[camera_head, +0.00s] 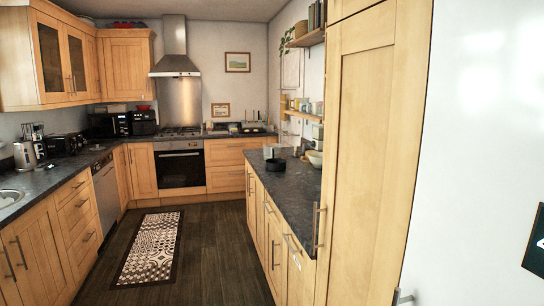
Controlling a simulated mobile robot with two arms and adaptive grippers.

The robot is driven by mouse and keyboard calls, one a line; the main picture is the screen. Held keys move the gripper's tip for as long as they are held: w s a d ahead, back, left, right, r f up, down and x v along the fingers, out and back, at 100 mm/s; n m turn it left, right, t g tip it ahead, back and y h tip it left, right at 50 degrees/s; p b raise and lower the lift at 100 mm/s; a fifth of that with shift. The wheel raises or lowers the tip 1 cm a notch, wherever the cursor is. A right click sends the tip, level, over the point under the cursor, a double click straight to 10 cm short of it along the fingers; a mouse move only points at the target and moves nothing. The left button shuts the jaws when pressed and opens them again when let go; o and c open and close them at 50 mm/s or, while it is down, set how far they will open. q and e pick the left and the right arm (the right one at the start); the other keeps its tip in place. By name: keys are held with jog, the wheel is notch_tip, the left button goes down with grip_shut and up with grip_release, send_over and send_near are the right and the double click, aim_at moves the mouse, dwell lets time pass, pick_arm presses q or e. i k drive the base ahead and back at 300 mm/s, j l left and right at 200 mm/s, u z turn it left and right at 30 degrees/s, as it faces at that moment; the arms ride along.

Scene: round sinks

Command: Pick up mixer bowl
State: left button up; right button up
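I cannot tell for sure which thing is the mixer bowl. A pale bowl (315,158) stands on the right-hand counter, close to the tall wooden cabinet, which partly hides it. Left of it, on the same counter, is a dark round container (275,165) with a clear or greyish vessel (272,151) at or behind it. A silvery appliance (25,154), perhaps a mixer, stands on the left-hand counter; its details are too small to make out. Neither of my grippers shows in the head view.
The right-hand counter (287,190) has bare dark worktop at its near end. A tall wooden cabinet (372,150) and a white surface border the right side. Dark floor (215,250) lies open between the counter runs, with a patterned rug (150,247) at left.

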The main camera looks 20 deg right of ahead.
aim_at(271, 151)
jog(key=i, duration=2.8)
jog(key=i+z, duration=0.2)
jog(key=i, duration=0.45)
jog(key=i+j+z, duration=0.2)
jog(key=i, duration=0.4)
jog(key=i+j+z, duration=0.2)
jog(key=i, duration=0.45)
jog(key=l, duration=0.1)
